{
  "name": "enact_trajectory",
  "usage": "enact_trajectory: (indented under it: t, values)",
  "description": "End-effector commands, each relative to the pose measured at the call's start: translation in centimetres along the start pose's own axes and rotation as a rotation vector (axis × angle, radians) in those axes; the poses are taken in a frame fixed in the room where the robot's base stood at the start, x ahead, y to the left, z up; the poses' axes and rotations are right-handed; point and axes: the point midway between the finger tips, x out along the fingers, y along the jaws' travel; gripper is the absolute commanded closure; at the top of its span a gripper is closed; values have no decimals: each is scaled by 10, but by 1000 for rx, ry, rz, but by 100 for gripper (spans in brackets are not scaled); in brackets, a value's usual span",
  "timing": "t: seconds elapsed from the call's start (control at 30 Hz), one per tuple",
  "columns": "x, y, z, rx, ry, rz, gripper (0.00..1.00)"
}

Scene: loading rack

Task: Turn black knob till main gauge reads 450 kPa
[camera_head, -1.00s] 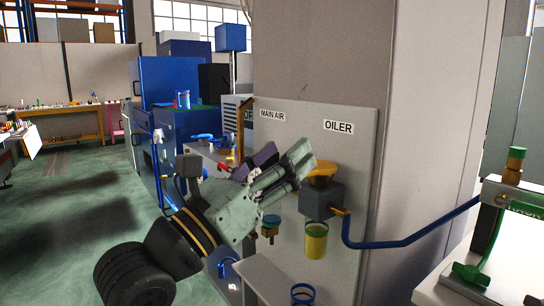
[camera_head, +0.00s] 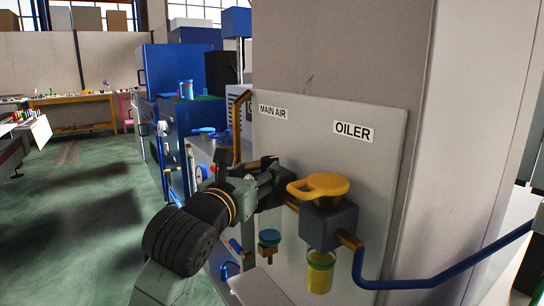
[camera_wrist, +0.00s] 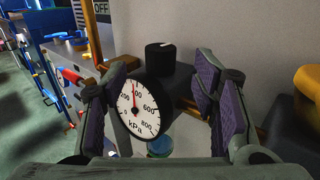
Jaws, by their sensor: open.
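In the wrist view, the black knob (camera_wrist: 160,57) stands upright with a pale mark on top, above a dark regulator body. The white main gauge (camera_wrist: 137,107) faces me in front of that body. Its red needle points nearly straight up, by a partly covered number below 600; the exact reading is unclear. My gripper (camera_wrist: 160,82) is open, its purple-padded fingers on either side of the gauge and knob, with no clear contact on the knob. In the head view, my gripper (camera_head: 270,180) is below the MAIN AIR label and hides the gauge.
The yellow-topped oiler (camera_head: 320,187) stands close to the right of my gripper, with a blue pipe (camera_head: 440,268) running right. A brown vertical pipe (camera_head: 238,125) rises at the left. The pale panel (camera_head: 375,170) is behind. Open green floor lies left.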

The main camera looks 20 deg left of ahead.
Motion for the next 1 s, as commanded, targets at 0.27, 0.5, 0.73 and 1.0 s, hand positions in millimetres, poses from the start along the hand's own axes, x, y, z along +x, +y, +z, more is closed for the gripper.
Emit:
enact_trajectory:
  t: [0.27, 0.5, 0.73, 1.0]
  values:
    - [54, -1, 3, -1, 3, -3, 46]
    - [83, -1, 1, -1, 2, -2, 46]
    - [89, -1, -1, 1, 1, -1, 46]
    - [89, -1, 0, 1, 1, -1, 55]
